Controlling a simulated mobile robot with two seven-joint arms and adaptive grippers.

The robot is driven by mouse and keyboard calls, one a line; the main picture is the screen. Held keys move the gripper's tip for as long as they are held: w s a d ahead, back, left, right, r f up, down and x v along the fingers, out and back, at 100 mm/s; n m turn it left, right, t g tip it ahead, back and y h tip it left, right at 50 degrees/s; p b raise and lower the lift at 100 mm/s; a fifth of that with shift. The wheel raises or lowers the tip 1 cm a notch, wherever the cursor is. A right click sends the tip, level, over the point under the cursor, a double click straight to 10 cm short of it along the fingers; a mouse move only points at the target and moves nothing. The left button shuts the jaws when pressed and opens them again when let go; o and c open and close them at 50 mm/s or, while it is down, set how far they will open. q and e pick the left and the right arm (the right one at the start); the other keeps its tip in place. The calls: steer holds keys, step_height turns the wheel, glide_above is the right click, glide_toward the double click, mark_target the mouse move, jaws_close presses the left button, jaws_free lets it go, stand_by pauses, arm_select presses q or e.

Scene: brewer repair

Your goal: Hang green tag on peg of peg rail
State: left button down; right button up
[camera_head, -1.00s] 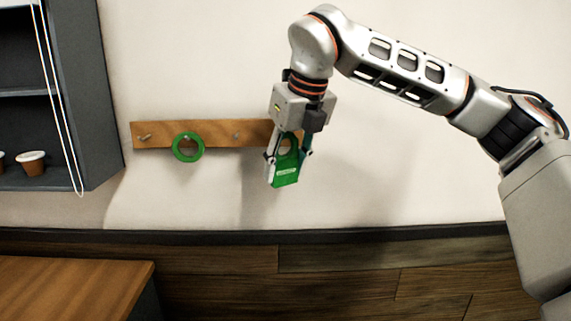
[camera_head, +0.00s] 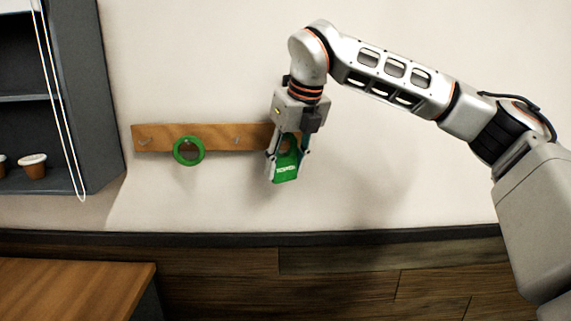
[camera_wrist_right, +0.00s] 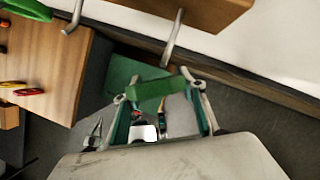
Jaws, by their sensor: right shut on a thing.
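The green tag (camera_head: 286,168) hangs from my right gripper (camera_head: 287,152), which is shut on it in front of the right end of the wooden peg rail (camera_head: 215,137). The tag's lower part is tilted and bears white lettering. In the right wrist view, the tag (camera_wrist_right: 155,89) spans the two fingertips, and a metal peg (camera_wrist_right: 174,38) stands out from the rail (camera_wrist_right: 200,10) just beyond it. I cannot tell whether tag and peg touch. The gripper hides the rail's right end in the head view. My left gripper is out of view.
A green ring (camera_head: 175,150) hangs at the rail's second peg position. A dark cabinet (camera_head: 102,110) with small cups (camera_head: 32,170) stands at the left. A wooden tabletop (camera_head: 75,285) is below left. The wall right of the rail is bare.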

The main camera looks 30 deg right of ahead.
steer(key=shift+w+d+p, duration=0.2)
steer(key=shift+w+d, duration=0.05)
steer(key=shift+w, duration=0.3)
steer(key=shift+w+d+p, duration=0.2)
steer(key=shift+w+d, duration=0.05)
steer(key=shift+w, duration=0.25)
steer(key=shift+w+d+f+p, duration=0.2)
steer(key=shift+w+d+p, duration=0.2)
steer(key=shift+w, duration=0.4)
steer(key=shift+w+d+f, duration=0.2)
steer(key=shift+w+f, duration=0.15)
steer(key=shift+w, duration=0.05)
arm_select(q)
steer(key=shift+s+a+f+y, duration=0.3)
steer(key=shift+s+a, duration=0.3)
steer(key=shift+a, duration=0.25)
arm_select(e)
steer(key=shift+w+f, duration=0.1)
steer(key=shift+f, duration=0.05)
